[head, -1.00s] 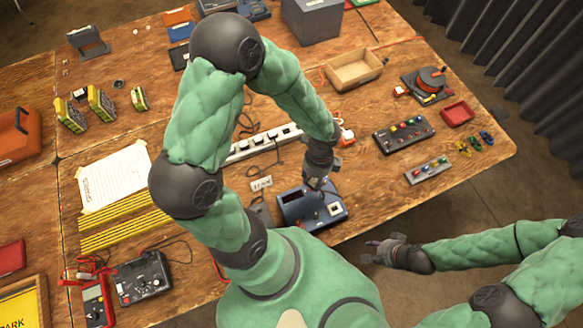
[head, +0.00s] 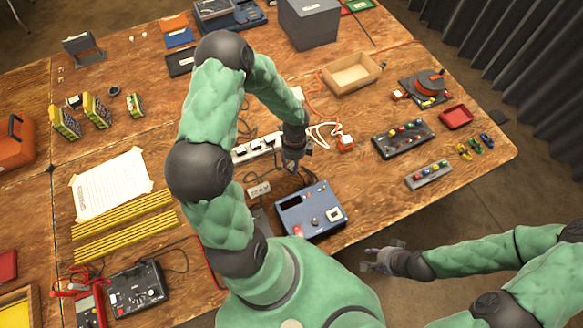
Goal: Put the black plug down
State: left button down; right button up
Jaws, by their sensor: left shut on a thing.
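My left gripper (head: 293,165) is shut on a small dark thing, probably the black plug, mostly hidden by the fingers. It is over the wood between the white power strip (head: 282,137) and the blue device box (head: 310,212). Whether the held thing touches the table is unclear. Several dark plugs sit in the strip, and my arm hides part of it. My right gripper (head: 370,259) is empty, its fingers apart, off the table's front edge.
A white cable and an orange-and-white plug (head: 345,143) lie right of my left gripper. A small white socket piece (head: 258,190) lies left of the blue box. A wooden tray (head: 352,74) and a dark button panel (head: 403,139) stand further right.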

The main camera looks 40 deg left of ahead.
aim_at(292, 164)
pick_arm(q)
jog(key=shift+w+a+f+b, duration=0.15)
jog(key=shift+f+b, duration=0.35)
jog(key=shift+f, duration=1.3)
jog(key=shift+f, duration=0.2)
jog(key=c, duration=0.8)
grip_release()
jog(key=shift+r, duration=0.1)
jog(key=shift+r, duration=0.15)
notch_tip(292, 164, up, 12)
jog(key=w+p, duration=0.1)
jog(key=p, duration=0.2)
jog(key=shift+w+a, duration=0.2)
jog(key=shift+a, duration=0.05)
